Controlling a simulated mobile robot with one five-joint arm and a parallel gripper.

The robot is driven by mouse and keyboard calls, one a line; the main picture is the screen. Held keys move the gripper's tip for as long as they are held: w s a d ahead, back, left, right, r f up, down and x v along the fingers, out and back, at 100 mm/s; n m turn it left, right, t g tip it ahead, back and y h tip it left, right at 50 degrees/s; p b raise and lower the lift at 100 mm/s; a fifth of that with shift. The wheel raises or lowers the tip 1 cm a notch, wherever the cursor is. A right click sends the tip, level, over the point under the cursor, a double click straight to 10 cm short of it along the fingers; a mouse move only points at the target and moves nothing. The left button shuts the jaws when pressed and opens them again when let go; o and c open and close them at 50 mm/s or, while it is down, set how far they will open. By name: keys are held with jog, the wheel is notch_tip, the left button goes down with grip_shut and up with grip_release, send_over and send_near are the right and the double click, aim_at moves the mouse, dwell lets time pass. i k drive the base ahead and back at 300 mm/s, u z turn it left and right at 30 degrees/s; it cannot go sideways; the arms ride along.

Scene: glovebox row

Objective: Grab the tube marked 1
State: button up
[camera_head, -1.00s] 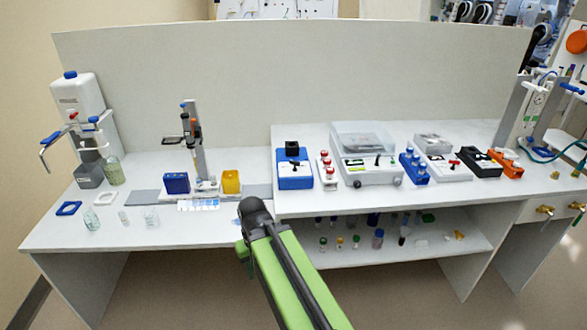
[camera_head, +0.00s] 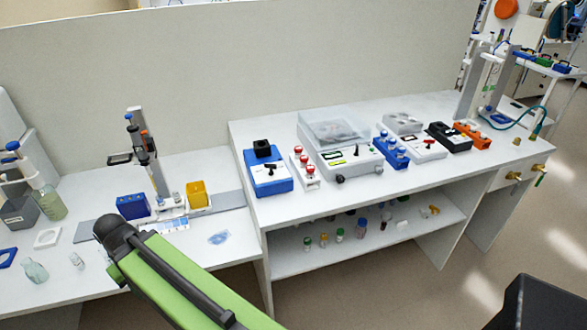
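No number can be read on any tube, so I cannot tell which one is marked 1. Red-capped tubes (camera_head: 303,162) stand upright in a small white rack on the raised bench. Blue-capped tubes (camera_head: 390,146) stand in a blue rack farther right. Several small capped vials (camera_head: 323,240) stand on the shelf below. Part of my green and black arm crosses the lower left, in front of the bench edge. My gripper's fingers do not show.
A blue device (camera_head: 268,180) and a white balance-like device (camera_head: 345,164) flank the red-capped tubes. A stand (camera_head: 150,165), a blue box (camera_head: 132,206) and a yellow box (camera_head: 197,194) occupy the lower bench at left. Open floor (camera_head: 400,285) lies in front of the bench at right.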

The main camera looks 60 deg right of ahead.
aim_at(310, 169)
jog(key=z, duration=0.2)
jog(key=i, duration=0.85)
jog(key=z, duration=0.4)
